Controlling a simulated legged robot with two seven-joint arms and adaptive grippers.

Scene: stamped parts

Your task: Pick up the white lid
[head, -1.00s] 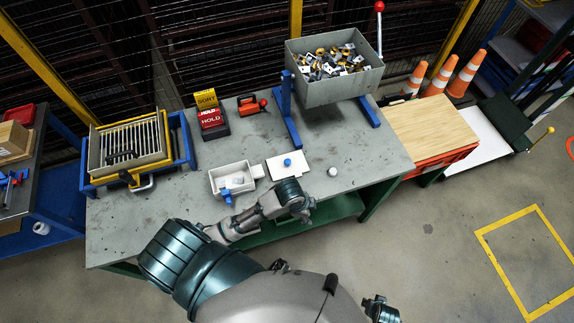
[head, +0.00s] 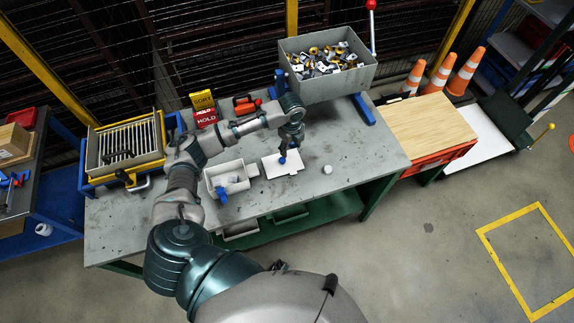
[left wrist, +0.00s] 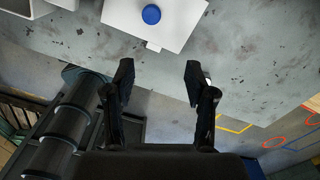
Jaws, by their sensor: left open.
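The white lid (head: 279,169) is a flat square plate with a blue knob (head: 283,160), lying on the grey workbench right of a white box. In the left wrist view the lid (left wrist: 182,30) and its round blue knob (left wrist: 151,14) are at the top, beyond the fingertips. My left gripper (head: 291,147) is over the lid, pointing down, and partly hides it. In the left wrist view my left gripper (left wrist: 159,78) is open, with nothing between its fingers. My right gripper is not in view.
The white box (head: 228,178) with a blue part at its front stands left of the lid. A small white round piece (head: 327,169) lies to the right. A grey bin (head: 325,88) of stamped parts stands on a blue stand behind. The bench front right is clear.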

